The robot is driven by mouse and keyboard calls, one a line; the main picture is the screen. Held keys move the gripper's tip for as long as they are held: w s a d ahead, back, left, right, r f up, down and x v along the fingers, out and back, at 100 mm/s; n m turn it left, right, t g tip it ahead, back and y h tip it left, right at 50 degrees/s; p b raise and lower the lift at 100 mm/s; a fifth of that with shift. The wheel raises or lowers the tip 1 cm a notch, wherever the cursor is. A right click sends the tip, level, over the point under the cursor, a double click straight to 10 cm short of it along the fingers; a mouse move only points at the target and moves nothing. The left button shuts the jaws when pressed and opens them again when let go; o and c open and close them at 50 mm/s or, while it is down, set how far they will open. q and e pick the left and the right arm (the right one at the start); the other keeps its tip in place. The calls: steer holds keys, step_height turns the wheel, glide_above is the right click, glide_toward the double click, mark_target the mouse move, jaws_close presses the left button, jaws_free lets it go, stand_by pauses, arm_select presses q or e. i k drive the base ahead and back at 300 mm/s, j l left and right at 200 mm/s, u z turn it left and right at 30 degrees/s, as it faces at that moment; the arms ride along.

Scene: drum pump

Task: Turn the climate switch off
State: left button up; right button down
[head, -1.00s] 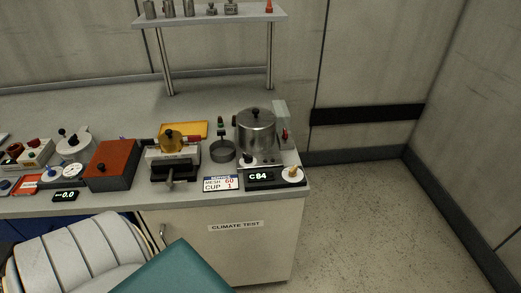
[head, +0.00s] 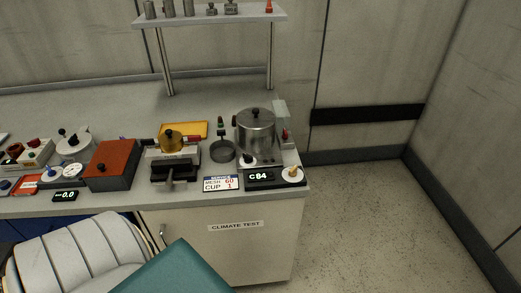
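The metal pot (head: 256,131) with a black lid knob stands at the right end of the bench. In front of it is a black display (head: 259,176) reading C 84. A white round dial (head: 292,175) with a tan knob sits just right of the display. A small black knob on a white base (head: 249,159) sits at the pot's front. A small red-tipped part (head: 285,135) stands right of the pot. I cannot tell which of these controls is the climate switch or its state. Neither gripper is in view.
The cabinet below is labelled CLIMATE TEST (head: 236,225). A red-brown box (head: 111,164), a black device (head: 175,168), a sieve-like pan (head: 222,152) and a MESH 60 CUP 1 sign (head: 221,184) crowd the bench. A shelf (head: 210,19) stands above. Floor at right is clear.

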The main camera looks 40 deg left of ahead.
mark_target(292, 174)
steer(key=u, duration=1.2)
